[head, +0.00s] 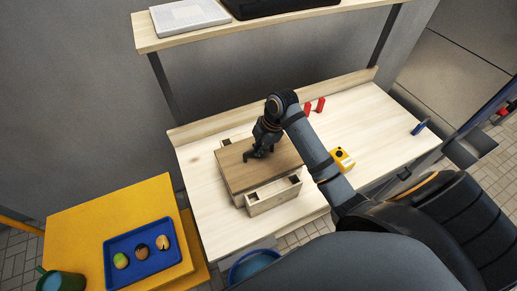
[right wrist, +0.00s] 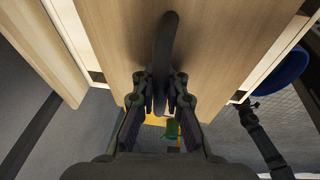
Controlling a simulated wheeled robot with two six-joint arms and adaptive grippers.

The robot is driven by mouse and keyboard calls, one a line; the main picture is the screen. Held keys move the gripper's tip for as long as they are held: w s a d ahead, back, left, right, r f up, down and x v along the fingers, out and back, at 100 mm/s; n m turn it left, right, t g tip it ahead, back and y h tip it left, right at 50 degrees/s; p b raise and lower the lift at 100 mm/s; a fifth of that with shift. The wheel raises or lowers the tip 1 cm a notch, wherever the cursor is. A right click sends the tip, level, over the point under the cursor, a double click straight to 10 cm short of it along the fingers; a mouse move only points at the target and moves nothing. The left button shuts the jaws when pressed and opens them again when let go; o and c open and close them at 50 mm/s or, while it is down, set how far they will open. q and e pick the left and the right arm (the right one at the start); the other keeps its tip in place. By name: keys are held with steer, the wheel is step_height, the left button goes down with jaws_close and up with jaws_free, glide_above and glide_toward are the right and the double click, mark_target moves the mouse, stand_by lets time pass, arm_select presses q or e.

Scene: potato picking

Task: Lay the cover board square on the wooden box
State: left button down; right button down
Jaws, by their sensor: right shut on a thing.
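The cover board (head: 236,172) is a flat brown wooden panel over the middle of the wooden box (head: 275,198) on the table. The box's pale near end, with dark slots at its corners, shows past the board, and a bit of its far end shows too. My right gripper (head: 259,154) is above the board, shut on its dark handle (right wrist: 165,45). In the right wrist view the board (right wrist: 215,45) fills the top, with pale box parts on both sides. I cannot tell whether the board rests fully on the box. My left gripper is not in view.
Red pieces (head: 314,106) and a yellow block with a black button (head: 341,159) are on the table's right part. A blue tray (head: 118,279) with several potato-like items is on the yellow stand at lower left. A shelf (head: 230,31) hangs above the back.

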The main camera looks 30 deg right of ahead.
mark_target(268, 156)
steer(key=shift+f, duration=0.2)
steer(key=c, duration=1.3)
jaws_free()
steer(key=shift+r, duration=0.1)
steer(key=v, duration=1.1)
steer(key=shift+s+r, duration=0.15)
steer(key=shift+r, duration=0.2)
